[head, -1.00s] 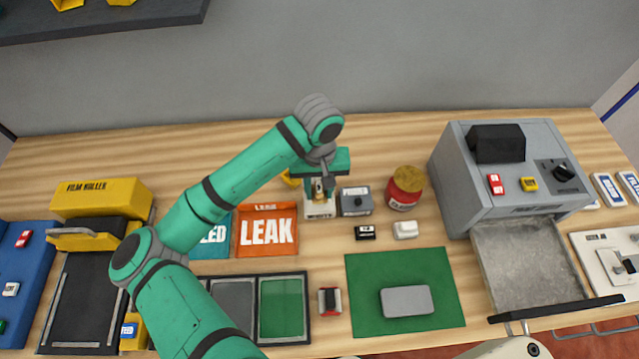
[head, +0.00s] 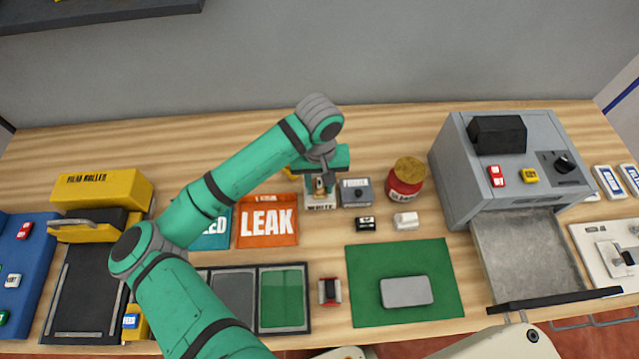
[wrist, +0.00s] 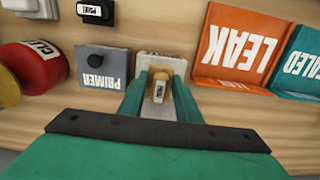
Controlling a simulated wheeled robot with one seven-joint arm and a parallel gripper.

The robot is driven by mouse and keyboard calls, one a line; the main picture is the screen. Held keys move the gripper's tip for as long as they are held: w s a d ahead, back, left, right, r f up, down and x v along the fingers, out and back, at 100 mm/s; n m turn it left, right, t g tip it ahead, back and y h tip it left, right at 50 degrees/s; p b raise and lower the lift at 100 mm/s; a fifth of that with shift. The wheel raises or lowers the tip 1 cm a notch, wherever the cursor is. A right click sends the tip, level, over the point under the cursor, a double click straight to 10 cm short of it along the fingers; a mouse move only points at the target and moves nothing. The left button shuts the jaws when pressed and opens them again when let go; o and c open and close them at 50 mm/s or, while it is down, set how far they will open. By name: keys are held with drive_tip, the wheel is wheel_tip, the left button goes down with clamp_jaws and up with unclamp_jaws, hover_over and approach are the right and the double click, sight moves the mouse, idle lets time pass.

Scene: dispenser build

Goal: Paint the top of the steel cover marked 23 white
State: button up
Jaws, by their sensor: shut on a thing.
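A grey rounded plate (head: 406,291), which looks like the steel cover, lies flat on the green mat (head: 450,262); I cannot read a number on it. A white block (head: 320,204) lettered WHITE stands at the back middle of the bench. My gripper (head: 320,186) is pointed down over this block, shut on a small tan handle with a pale label. The handle also shows in the wrist view (wrist: 158,91), between my green fingers (wrist: 160,96). Its lower end is hidden, so I cannot tell whether it rests in the block.
A grey PRIMER block (head: 356,192) stands right beside the white block. A red jar (head: 405,180), a black block (head: 365,223) and a white block (head: 405,220) are near. The orange LEAK tray (head: 267,224) is left. A grey oven-like machine (head: 500,170) stands right.

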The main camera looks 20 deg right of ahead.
sight(319, 185)
drive_tip(key=shift+f, duration=0.5)
idle(0.7)
idle(0.4)
drive_tip(key=shift+r, duration=3.55)
